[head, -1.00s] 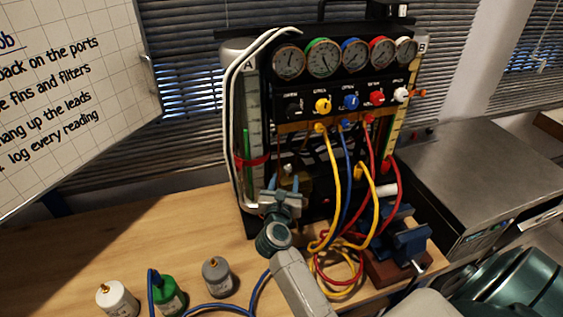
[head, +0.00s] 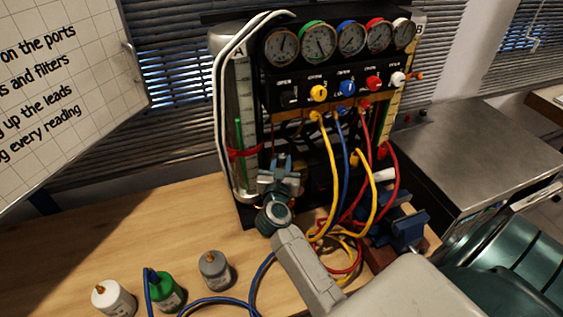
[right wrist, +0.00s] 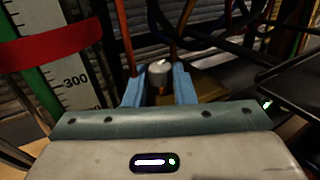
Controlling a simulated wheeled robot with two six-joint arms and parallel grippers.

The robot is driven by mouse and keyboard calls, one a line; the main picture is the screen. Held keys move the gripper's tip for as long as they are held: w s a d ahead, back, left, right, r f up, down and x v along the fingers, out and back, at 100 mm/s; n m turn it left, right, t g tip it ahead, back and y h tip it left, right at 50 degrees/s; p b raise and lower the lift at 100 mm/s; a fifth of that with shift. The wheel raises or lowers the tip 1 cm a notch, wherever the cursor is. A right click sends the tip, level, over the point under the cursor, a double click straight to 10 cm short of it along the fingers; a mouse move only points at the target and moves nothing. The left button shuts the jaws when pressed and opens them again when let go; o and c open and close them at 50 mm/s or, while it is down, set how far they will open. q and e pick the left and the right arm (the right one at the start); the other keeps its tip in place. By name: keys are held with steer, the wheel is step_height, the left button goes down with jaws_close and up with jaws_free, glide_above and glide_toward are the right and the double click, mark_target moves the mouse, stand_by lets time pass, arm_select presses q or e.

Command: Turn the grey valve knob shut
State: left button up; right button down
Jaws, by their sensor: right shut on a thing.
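The grey valve knob (right wrist: 158,76) shows in the right wrist view between my blue fingertips, with a small white mark on its top. My right gripper (right wrist: 159,88) is shut on it, one finger on each side. In the head view my right gripper (head: 281,166) reaches the lower left front of the gauge rig (head: 262,80), and its fingers and wrist hide the knob there. My left gripper is not in view.
Yellow hoses (head: 331,180), blue and red ones hang just right of my right gripper. A blue vise (head: 402,230) stands right of them. Grey (head: 214,271), green (head: 166,292) and white (head: 113,299) canisters stand at the front left. The bench (head: 130,235) is clear behind them.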

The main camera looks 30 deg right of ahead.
steer(key=c, duration=2.2)
jaws_free()
steer(key=m+g+h+b, duration=0.1)
steer(key=b, duration=0.1)
steer(key=m+g+h+b, duration=0.1)
steer(key=g+b, duration=0.1)
steer(key=m+g+h+b, duration=0.1)
steer(key=b, duration=0.1)
steer(key=shift+w+a+f+m+g+h+b, duration=0.2)
steer(key=shift+w+m+g+h+b, duration=0.1)
steer(key=shift+m+h, duration=0.1)
steer(key=c, duration=2.2)
jaws_free()
steer(key=shift+r+m+g+b, duration=0.15)
steer(key=shift+m+g+b, duration=0.15)
steer(key=shift+g+b, duration=0.1)
steer(key=c, duration=2.2)
jaws_free()
steer(key=c, duration=2.2)
jaws_free()
steer(key=shift+r, duration=0.1)
steer(key=c, duration=1.2)
jaws_free()
